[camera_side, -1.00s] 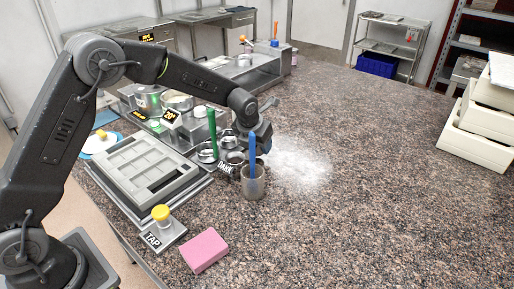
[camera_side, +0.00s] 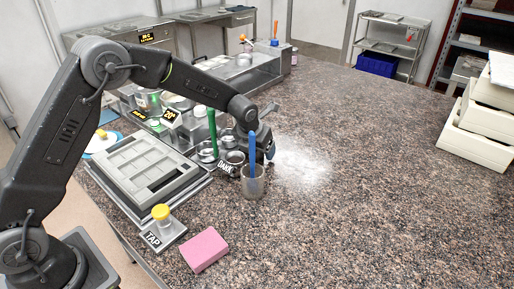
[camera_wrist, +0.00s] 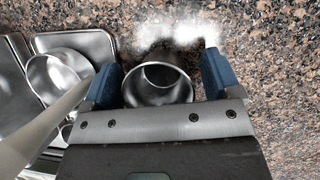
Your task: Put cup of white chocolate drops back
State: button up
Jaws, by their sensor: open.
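My gripper (camera_side: 267,149) is low over the counter, at the right end of the row of small metal cups. In the wrist view my gripper (camera_wrist: 160,78) is open, with one blue fingertip on each side of a shiny metal cup (camera_wrist: 159,97). I see into the mouth of this cup; no drops show inside, and I cannot tell whether the fingertips touch it. A second metal cup (camera_wrist: 58,75) sits in a tray to its left. In the side view my gripper mostly hides the cup between its fingers. Another metal cup (camera_side: 235,157) stands behind the "DARK" label (camera_side: 226,169).
A clear beaker (camera_side: 253,186) holding a blue-handled tool stands just in front of my gripper. A green handle (camera_side: 212,130) rises among the cups. White powder (camera_side: 303,165) lies on the counter to the right. A grey mould (camera_side: 145,168) lies left; a pink sponge (camera_side: 205,250) is in front.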

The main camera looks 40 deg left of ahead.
jog(key=v, duration=1.2)
jog(key=s+a+r+n, duration=0.1)
jog(key=s+r+n, duration=0.4)
jog(key=s+n, duration=0.35)
jog(key=s+a+r+n, duration=0.1)
jog(key=s+r+n, duration=0.4)
jog(key=s+n, duration=0.4)
jog(key=s+f+n+t, duration=0.1)
jog(key=s+f+n, duration=0.1)
jog(key=s+n, duration=1.1)
jog(key=n, duration=0.3)
jog(key=shift+s+d+n+h, duration=0.2)
jog(key=shift+s+n+h, duration=0.05)
jog(key=shift+n+h, duration=0.15)
